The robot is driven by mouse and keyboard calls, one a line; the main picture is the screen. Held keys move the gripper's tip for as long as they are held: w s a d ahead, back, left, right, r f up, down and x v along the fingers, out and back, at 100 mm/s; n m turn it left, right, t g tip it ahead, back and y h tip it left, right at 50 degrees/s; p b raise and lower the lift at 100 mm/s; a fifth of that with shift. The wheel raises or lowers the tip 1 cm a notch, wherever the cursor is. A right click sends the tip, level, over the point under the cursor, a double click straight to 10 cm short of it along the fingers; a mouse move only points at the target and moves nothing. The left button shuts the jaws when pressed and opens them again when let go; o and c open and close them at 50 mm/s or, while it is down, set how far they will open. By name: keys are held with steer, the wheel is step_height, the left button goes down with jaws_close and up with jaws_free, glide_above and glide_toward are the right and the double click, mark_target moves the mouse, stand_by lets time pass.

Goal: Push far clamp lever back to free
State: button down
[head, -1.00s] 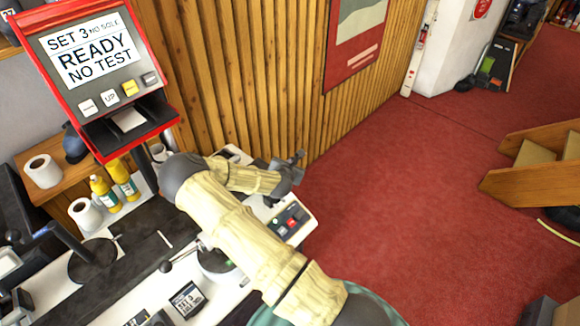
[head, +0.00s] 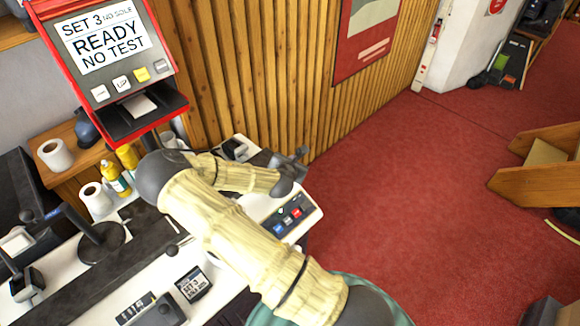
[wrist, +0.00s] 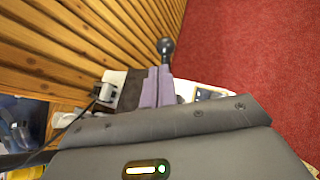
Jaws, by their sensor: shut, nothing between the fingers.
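A black ball knob (wrist: 165,46), apparently the far clamp lever's end, shows just beyond my fingertips in the wrist view. My gripper (wrist: 158,72) is shut, its two purple-grey fingers side by side and pointing at the knob. I cannot tell whether they touch it. In the head view my gripper (head: 302,154) is at the far right end of the bench, close to the slatted wall. My arm hides much of the clamp area there.
A slatted wood wall (head: 250,70) runs close behind my gripper. A button panel (head: 293,215) sits at the bench's right end. A red display unit (head: 105,60), yellow bottles (head: 115,180) and paper rolls (head: 95,198) stand left. Open red floor (head: 410,190) lies right.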

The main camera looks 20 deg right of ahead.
steer(key=b+v, duration=0.1)
steer(key=v, duration=0.5)
steer(key=shift+d+r+b, duration=0.2)
steer(key=shift+d+b, duration=0.05)
steer(key=shift+b, duration=0.1)
steer(key=s+a+f+m+g+y, duration=0.1)
steer(key=s+f+m+g+y, duration=0.15)
steer(key=s+m+g, duration=0.75)
steer(key=s+a+r+m+t+y+b, duration=0.1)
steer(key=s+a+r+m+y, duration=0.3)
steer(key=m, duration=1.1)
steer(key=s+a+r+t, duration=0.1)
steer(key=s+a+r, duration=0.2)
steer(key=s+r, duration=0.2)
step_height(320, 180, up, 3)
steer(key=shift+a+f+m+t+b, duration=0.2)
steer(key=shift+m+t+b, duration=0.1)
steer(key=shift+m+b, duration=0.1)
